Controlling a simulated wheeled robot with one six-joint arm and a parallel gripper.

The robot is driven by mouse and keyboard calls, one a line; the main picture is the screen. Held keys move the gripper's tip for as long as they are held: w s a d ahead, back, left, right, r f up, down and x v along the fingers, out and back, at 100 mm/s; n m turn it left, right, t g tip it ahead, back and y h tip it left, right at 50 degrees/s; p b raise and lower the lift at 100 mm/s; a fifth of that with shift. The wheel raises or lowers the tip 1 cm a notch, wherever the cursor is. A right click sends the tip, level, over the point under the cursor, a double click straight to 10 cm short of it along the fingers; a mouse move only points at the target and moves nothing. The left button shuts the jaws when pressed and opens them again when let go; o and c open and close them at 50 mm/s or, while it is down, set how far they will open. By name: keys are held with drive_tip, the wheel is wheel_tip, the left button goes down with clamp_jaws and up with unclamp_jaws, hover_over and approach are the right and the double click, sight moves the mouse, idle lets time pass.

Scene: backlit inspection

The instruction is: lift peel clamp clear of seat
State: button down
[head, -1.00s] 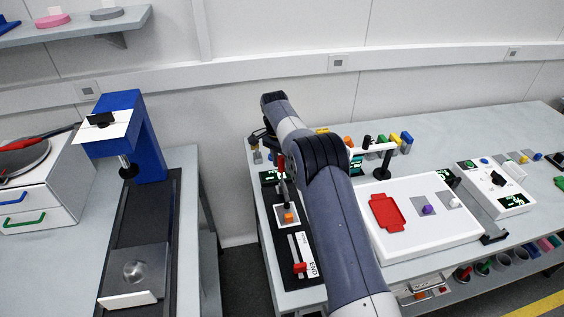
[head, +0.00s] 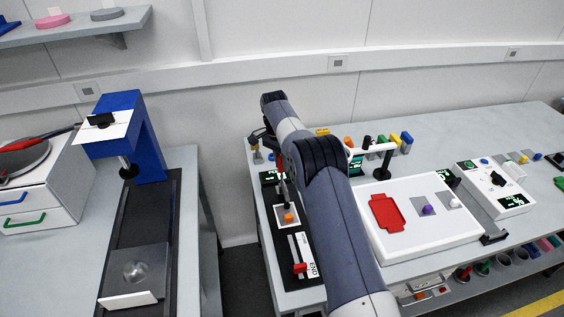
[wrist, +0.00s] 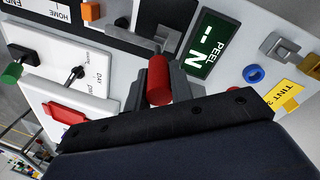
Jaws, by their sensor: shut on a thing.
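The red cylindrical handle of the peel clamp (wrist: 158,80) sits between the two dark fingers of my gripper (wrist: 157,86) in the wrist view. The fingers are shut on it. Grey metal parts lie just beyond the handle, against a dark slot; I cannot tell whether they touch the seat. In the head view the red handle (head: 281,161) shows small to the left of my arm, above a white plate with an orange block (head: 289,217).
A white panel with a red tray (head: 386,212) lies right of my arm. A black rail with a red slider (head: 300,268) is at the front left of the bench. A blue press (head: 143,125) stands farther left.

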drive_tip(key=shift+w+f+g+p, duration=0.1)
drive_tip(key=shift+w+g+p, duration=0.4)
drive_tip(key=shift+p, duration=0.15)
drive_tip(key=c, duration=1.3)
unclamp_jaws()
drive_tip(key=shift+o, duration=0.2)
drive_tip(key=shift+s+b, duration=0.15)
drive_tip(key=shift+b, duration=0.25)
